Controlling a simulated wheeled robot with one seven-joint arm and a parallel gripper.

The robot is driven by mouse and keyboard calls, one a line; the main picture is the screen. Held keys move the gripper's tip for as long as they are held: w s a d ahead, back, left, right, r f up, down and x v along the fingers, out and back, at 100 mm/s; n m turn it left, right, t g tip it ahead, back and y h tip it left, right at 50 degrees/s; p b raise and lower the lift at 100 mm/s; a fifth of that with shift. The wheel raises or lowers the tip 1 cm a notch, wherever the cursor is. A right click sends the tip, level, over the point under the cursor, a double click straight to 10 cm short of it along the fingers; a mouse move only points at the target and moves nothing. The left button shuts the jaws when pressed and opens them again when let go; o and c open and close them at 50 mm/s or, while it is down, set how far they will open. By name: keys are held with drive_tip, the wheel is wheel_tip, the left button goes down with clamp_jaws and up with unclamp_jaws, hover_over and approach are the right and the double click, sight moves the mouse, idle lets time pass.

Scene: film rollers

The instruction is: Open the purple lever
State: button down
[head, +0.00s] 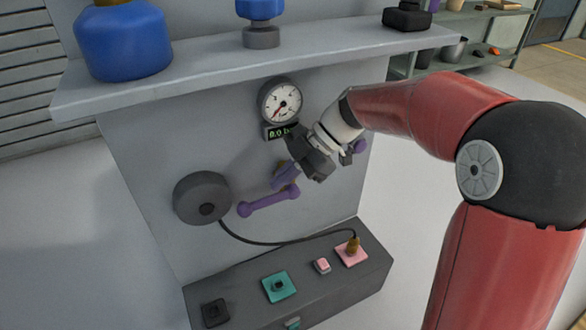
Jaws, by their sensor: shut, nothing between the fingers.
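A purple lever (268,201) with knobbed ends shows low on the grey panel (145,180), slanting up to the right. Another purple piece (285,176) shows just above it, partly behind my gripper; I cannot tell how the two join. A small purple knob (359,147) shows at the right side of my gripper. My gripper (308,168) is shut and empty in front of the panel, above and right of the lever. Its fingers are dark and small, and I cannot tell whether they touch a purple part.
A round gauge (281,102) with a small display is above my gripper. A grey reel (202,197) sits left of the lever, with a black cable running to a pink socket (351,254). A control box (235,305) juts out below. A shelf (250,62) overhangs the panel.

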sight(257, 202)
drive_tip(key=shift+x, duration=1.95)
drive_tip(key=shift+a+f, duration=0.1)
